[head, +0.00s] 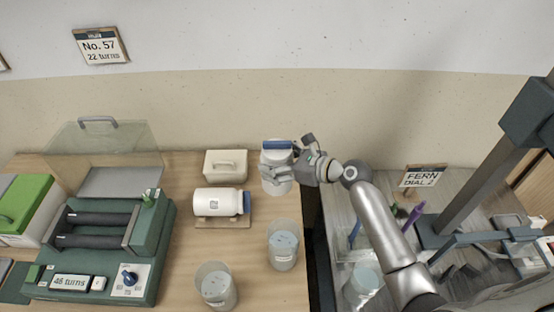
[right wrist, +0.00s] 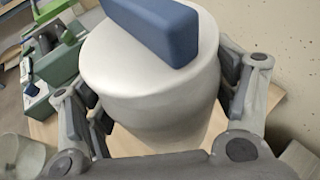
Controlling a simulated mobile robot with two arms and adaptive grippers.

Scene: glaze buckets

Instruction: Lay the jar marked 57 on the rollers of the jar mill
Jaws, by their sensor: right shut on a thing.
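My right gripper (head: 275,172) is shut around the side of an upright white jar (head: 276,184) with a blue bar on its lid. In the right wrist view this jar (right wrist: 150,70) sits between both fingers; no number shows on it. A second white jar (head: 217,202) with a blue end lies on its side on a small stand, its mark too small to read. The green jar mill (head: 165,238) is at the left, with two dark rollers (head: 95,219), bare, and its clear cover raised. My left gripper is not in view.
A cream lidded box (head: 225,164) stands left of the held jar. Two clear beakers (head: 283,246) (head: 216,287) stand at the table's front. A wall sign (head: 101,45) reads "No. 57, 22 turns"; the mill's display (head: 70,283) reads "48 turns".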

